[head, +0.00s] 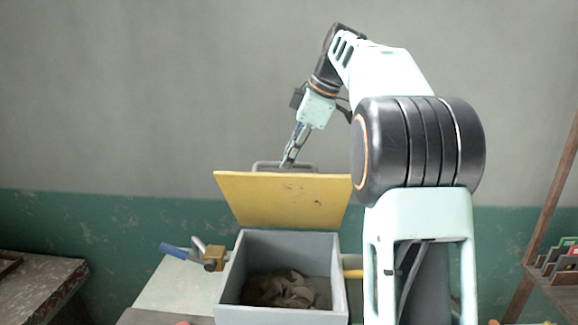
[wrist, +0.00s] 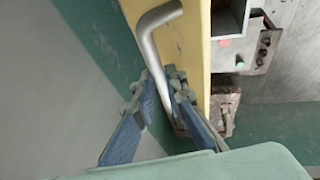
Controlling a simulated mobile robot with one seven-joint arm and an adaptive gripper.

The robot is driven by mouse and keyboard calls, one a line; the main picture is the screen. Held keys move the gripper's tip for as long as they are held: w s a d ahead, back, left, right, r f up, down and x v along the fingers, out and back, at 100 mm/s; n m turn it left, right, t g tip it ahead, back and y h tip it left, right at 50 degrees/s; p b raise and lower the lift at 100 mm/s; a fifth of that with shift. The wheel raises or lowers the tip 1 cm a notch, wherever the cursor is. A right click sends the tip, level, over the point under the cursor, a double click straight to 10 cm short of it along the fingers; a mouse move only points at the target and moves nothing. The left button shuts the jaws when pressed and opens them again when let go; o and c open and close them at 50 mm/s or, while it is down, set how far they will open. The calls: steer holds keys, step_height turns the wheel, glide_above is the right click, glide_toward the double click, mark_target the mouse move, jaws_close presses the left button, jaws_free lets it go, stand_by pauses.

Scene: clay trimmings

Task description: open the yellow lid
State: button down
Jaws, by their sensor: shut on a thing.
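The yellow lid (head: 285,201) stands raised, near upright, at the back edge of the grey box (head: 230,312). Clay scraps (head: 288,290) lie inside the box. A grey bar handle (head: 262,165) shows above the lid's top edge. My gripper (head: 287,162) is at this handle, on the far side of the lid. In the wrist view the lid (wrist: 190,60) is seen nearly edge-on. The fingers of my gripper (wrist: 165,98) are shut around the bent metal handle (wrist: 150,50).
A blue-handled tool and a brass-coloured block (head: 214,257) lie left of the box on a pale worktop (head: 165,290). A worn table (head: 40,290) stands at far left. A wooden shelf (head: 550,285) stands at right. The wall (head: 150,110) is behind the lid.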

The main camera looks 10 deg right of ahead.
steer(key=shift+w+d+r, duration=0.1)
steer(key=shift+w+d, duration=0.25)
steer(key=shift+w, duration=0.45)
steer(key=shift+w+d, duration=0.3)
steer(key=shift+w, duration=0.5)
steer(key=shift+w+d+r, duration=0.1)
steer(key=shift+w+d, duration=0.25)
steer(key=shift+w, duration=0.45)
steer(key=c, duration=2.2)
jaws_free()
steer(key=shift+w+f, duration=0.1)
steer(key=shift+w, duration=0.05)
steer(key=shift+o, duration=1.2)
steer(key=shift+w+f, duration=0.2)
steer(key=shift+w, duration=0.25)
steer(key=s+d+r, duration=0.3)
steer(key=s+d, duration=0.6)
steer(key=shift+s+d+r, duration=0.25)
steer(key=shift+s, duration=0.15)
